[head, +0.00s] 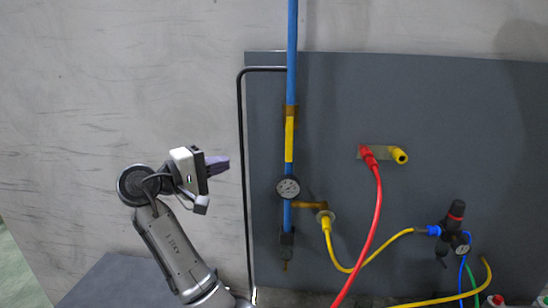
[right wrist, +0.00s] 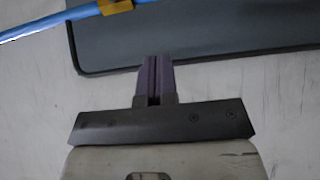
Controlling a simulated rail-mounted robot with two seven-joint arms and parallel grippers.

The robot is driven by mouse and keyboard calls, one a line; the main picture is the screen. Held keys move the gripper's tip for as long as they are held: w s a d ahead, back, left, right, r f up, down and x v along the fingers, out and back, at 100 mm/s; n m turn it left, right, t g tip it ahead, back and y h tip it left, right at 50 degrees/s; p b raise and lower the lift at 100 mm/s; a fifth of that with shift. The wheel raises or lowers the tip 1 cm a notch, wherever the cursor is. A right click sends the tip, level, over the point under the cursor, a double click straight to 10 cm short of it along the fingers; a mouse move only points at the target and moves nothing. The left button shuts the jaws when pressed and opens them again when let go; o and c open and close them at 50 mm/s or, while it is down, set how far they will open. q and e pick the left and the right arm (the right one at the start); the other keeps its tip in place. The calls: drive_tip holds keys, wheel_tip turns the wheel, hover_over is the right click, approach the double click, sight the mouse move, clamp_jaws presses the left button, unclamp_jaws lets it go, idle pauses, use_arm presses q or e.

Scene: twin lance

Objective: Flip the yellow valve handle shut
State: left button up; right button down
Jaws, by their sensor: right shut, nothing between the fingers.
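The yellow valve handle (head: 290,138) lies upright along the vertical blue pipe (head: 292,40), in line with it. Its brass-coloured valve body (head: 290,112) sits at the handle's upper end. My right gripper (head: 226,164) is shut and empty, with purple fingers pointing right. In the head view it is left of the pipe and a little lower than the handle, apart from both. The right wrist view shows the closed fingers (right wrist: 155,62), with the blue pipe (right wrist: 50,24) and valve body (right wrist: 115,6) at the top. The handle is not clearly seen there. My left gripper is out of view.
A dark grey panel (head: 440,110) backs the pipe, with a thin black tube (head: 241,160) along its left edge. A pressure gauge (head: 288,188) sits below the handle. Red (head: 375,215) and yellow (head: 375,252) hoses hang to the right. The wall left of the panel is bare.

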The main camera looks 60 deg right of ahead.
drive_tip(key=p, duration=0.1)
approach(289, 139)
drive_tip(key=w+d+f, duration=0.2)
drive_tip(key=d+f, duration=0.1)
drive_tip(key=d, duration=0.2)
drive_tip(key=s, duration=0.1)
drive_tip(key=s+d, duration=0.1)
drive_tip(key=s+p, duration=0.1)
drive_tip(key=shift+s+d+f, duration=0.1)
drive_tip(key=shift+d+f, duration=0.15)
drive_tip(key=shift+d, duration=0.15)
